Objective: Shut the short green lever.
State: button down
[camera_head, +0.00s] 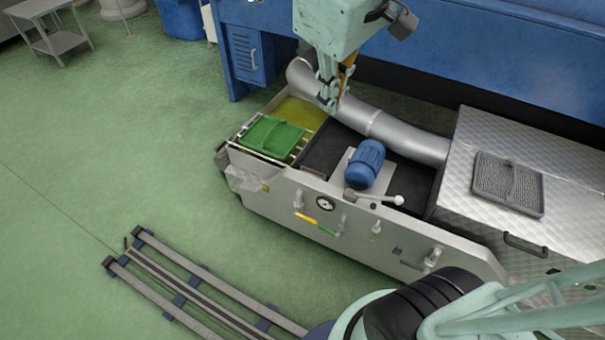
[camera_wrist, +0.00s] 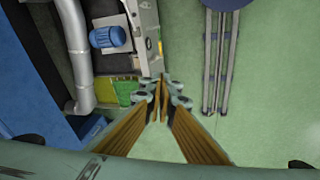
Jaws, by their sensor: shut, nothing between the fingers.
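The short green lever (camera_head: 327,230) is on the light grey front wall of the machine. It slants along the wall, just right of and below a yellow-orange lever (camera_head: 305,218). I cannot tell from this distance how its handle is set against its pipe. My gripper (camera_head: 331,106) points down above the back of the machine's open trough, well above and behind the lever, touching nothing I can see. In the wrist view my gripper (camera_wrist: 160,88) has its fingers together and empty. I cannot make out the green lever in the wrist view.
A round gauge (camera_head: 326,204) and small pale valves sit near the levers. A green basket (camera_head: 270,136), a blue motor (camera_head: 365,164) and a thick grey pipe (camera_head: 385,130) crowd the top. The green floor in front is clear beside the rails (camera_head: 205,283).

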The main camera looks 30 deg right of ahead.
jog(key=w+d+f+n+g+b, duration=0.1)
jog(key=w+d+f+n, duration=0.25)
jog(key=w+f, duration=0.45)
jog(key=w+d+f+n, duration=0.3)
jog(key=w+d+f, duration=0.1)
jog(key=f, duration=0.7)
jog(key=w+d+f+n+g+b, duration=0.1)
jog(key=w+d+f+n, duration=0.4)
jog(key=f, duration=0.5)
notch_tip(320, 180, down, 40)
jog(key=s+n+g+y+b, duration=0.1)
jog(key=s+n+y, duration=0.1)
jog(key=n, duration=0.6)
jog(key=shift+s+d+b, duration=0.3)
jog(key=shift+d+b, duration=0.05)
jog(key=shift+d, duration=0.05)
jog(key=shift+f, duration=0.1)
jog(key=shift+f, duration=0.15)
